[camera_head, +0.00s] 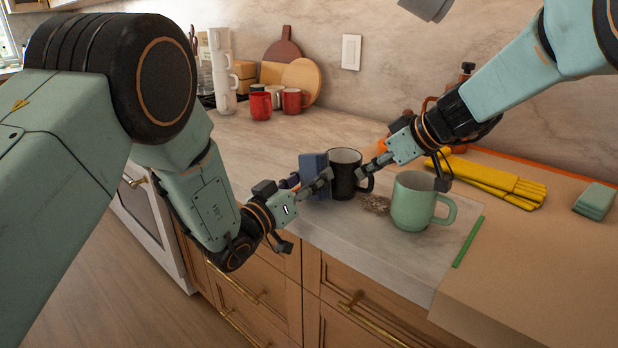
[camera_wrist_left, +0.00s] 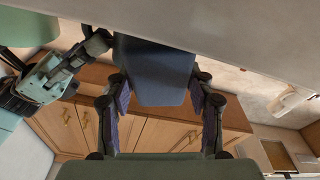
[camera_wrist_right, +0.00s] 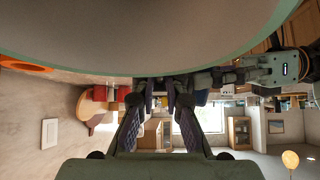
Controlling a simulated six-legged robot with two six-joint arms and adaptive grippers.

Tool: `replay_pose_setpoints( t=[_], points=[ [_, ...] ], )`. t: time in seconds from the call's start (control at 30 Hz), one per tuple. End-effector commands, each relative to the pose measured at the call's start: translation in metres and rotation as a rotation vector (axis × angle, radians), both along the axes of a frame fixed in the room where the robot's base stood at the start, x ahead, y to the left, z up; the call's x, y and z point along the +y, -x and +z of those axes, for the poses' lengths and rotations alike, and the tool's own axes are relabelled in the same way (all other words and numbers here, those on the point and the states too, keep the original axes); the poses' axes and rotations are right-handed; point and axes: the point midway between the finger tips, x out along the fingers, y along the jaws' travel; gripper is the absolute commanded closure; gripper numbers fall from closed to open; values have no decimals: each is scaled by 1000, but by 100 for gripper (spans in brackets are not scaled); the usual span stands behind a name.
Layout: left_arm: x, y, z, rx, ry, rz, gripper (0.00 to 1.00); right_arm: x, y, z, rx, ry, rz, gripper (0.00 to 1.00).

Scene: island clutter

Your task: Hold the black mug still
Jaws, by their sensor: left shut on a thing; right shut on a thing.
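The black mug (camera_head: 343,172) stands upright on the counter in the head view, with its handle on the right side. My right gripper (camera_head: 367,172) is shut on the mug at its handle side; in the right wrist view its fingers (camera_wrist_right: 158,95) come close together on a small dark part. My left gripper (camera_head: 312,186) is at the mug's left, shut on a dark blue block (camera_head: 311,163). The left wrist view shows this block (camera_wrist_left: 153,70) between both fingers. In the head view the block is beside the mug; whether they touch is unclear.
A green mug (camera_head: 412,203) stands close at the right, near brown grounds (camera_head: 376,204) spilled on the counter. A green strip (camera_head: 468,242), yellow gloves (camera_head: 490,180) and green sponges (camera_head: 595,201) lie further right. Red mugs (camera_head: 261,106) and a white cup stack (camera_head: 222,70) stand behind.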

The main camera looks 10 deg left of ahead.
Motion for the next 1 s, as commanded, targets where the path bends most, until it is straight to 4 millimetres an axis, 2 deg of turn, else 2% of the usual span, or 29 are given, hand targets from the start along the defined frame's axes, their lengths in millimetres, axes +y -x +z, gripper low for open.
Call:
replay_pose_setpoints(
  t=[0.27, 0.7, 1.0],
  points=[
    [-3, -1, 0, 1, -1, 0, 81, 0, 1, -2, 4, 1, 1, 100],
    [-28, 19, -1, 1, -2, -3, 81, 0, 1, -2, 3, 1, 1, 100],
    [-30, 21, 0, 0, -1, -2, 81, 0, 1, -2, 3, 1, 1, 100]
  ],
)
